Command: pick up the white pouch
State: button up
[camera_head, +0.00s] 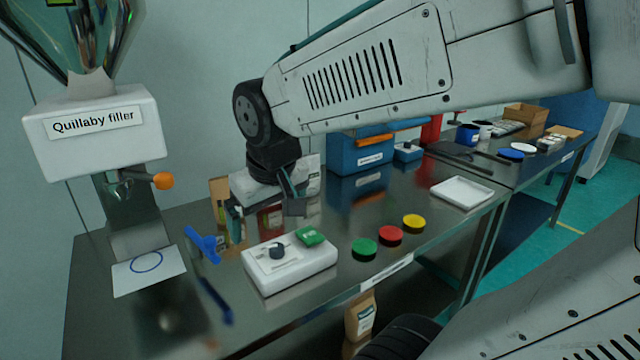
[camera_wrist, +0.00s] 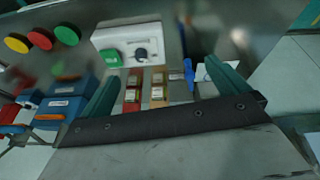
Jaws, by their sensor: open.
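A pale pouch with a dark label (camera_head: 312,182) stands behind my gripper in the head view, left of the blue box; it looks like the white pouch, partly hidden by the arm. My gripper (camera_head: 268,207) is low over the back of the steel table, behind the white control box. In the wrist view my gripper (camera_wrist: 163,72) is open, its two green fingers wide apart and nothing held. A red pouch (camera_wrist: 132,98) and a brown pouch (camera_wrist: 158,98) show between the fingers. I cannot make out the white pouch in the wrist view.
The control box (camera_head: 290,268) with knob and green button sits in front. Red, green and yellow discs (camera_head: 391,236) lie to its right. The blue box (camera_head: 358,155) stands right of my gripper. The Quillaby filler (camera_head: 95,128) and a blue tool (camera_head: 204,245) are left.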

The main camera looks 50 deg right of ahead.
jog(key=w+d+f+m+t+h, duration=0.1)
jog(key=w+d+t+h, duration=0.15)
jog(key=w+d, duration=1.15)
jog(key=m+t+h, duration=0.1)
jog(key=t, duration=1)
send_near(313, 160)
jog(key=w+a+f, duration=0.2)
jog(key=x, duration=0.7)
jog(key=shift+w+d+r, duration=0.15)
jog(key=shift+d, duration=0.1)
jog(key=c, duration=1.1)
jog(key=shift+r, duration=0.1)
